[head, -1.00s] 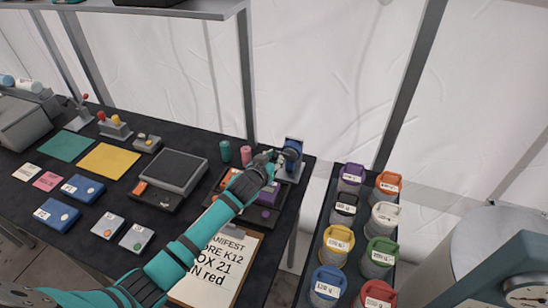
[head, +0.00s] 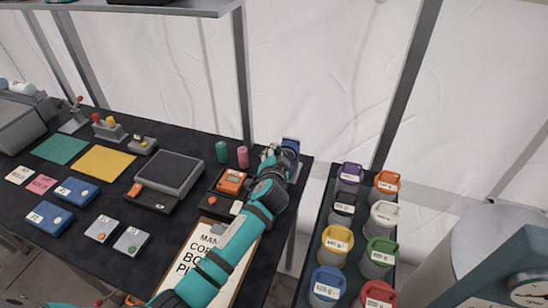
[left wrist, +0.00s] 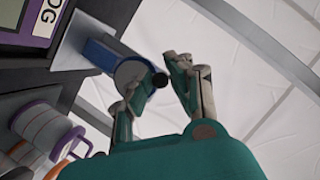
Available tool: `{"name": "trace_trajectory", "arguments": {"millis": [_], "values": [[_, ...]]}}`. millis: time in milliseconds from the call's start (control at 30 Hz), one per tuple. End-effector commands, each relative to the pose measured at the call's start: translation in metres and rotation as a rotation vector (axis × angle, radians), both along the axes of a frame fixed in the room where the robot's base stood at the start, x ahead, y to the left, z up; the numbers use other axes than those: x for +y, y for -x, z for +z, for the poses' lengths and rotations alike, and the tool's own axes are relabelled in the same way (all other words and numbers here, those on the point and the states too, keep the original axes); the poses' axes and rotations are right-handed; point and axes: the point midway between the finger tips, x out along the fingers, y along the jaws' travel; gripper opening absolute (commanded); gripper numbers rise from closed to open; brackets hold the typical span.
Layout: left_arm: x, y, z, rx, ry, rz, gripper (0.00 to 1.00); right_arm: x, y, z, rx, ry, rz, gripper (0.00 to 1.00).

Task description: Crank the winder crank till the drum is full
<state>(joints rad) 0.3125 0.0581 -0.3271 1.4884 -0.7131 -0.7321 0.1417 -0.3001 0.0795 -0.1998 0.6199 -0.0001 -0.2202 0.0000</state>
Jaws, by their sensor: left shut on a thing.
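The winder (head: 291,145) is a blue device on the back right corner of the dark table. My left arm hides much of it in the head view. In the left wrist view the winder (left wrist: 103,55) shows a blue body, a grey disc and a dark round crank knob (left wrist: 160,81). My left gripper (head: 268,153) reaches the winder from the front left. In the left wrist view its fingers (left wrist: 158,76) stand on both sides of the knob, shut on it. How full the drum is cannot be told. My right gripper is not in view.
Green (head: 222,152) and pink (head: 242,157) cylinders stand left of the winder. An orange-topped device (head: 231,181) sits nearby. A rack of lidded jars (head: 336,240) stands to the right, past the table edge.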

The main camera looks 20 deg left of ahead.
Motion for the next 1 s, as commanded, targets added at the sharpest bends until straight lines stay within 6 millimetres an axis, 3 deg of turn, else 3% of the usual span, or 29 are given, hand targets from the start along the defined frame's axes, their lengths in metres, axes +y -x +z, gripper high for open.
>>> {"name": "trace_trajectory", "arguments": {"millis": [733, 767, 800, 900, 1000], "values": [[-0.0036, -0.0001, 0.0026, -0.004, -0.086, -0.002, 0.00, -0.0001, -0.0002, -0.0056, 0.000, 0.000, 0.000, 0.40], [-0.0037, -0.0002, 0.0027, -0.004, -0.086, -0.002, 0.20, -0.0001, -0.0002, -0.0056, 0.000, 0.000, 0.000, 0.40], [-0.0037, -0.0002, 0.0027, -0.005, -0.086, -0.003, 0.25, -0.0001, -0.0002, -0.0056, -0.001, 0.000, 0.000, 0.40], [-0.0035, -0.0001, 0.0025, -0.004, -0.085, -0.002, 0.39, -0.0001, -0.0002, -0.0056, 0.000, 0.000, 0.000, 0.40], [-0.0035, -0.0001, 0.0024, -0.004, -0.085, -0.002, 0.40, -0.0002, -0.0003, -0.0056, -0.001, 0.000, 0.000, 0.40]]}}
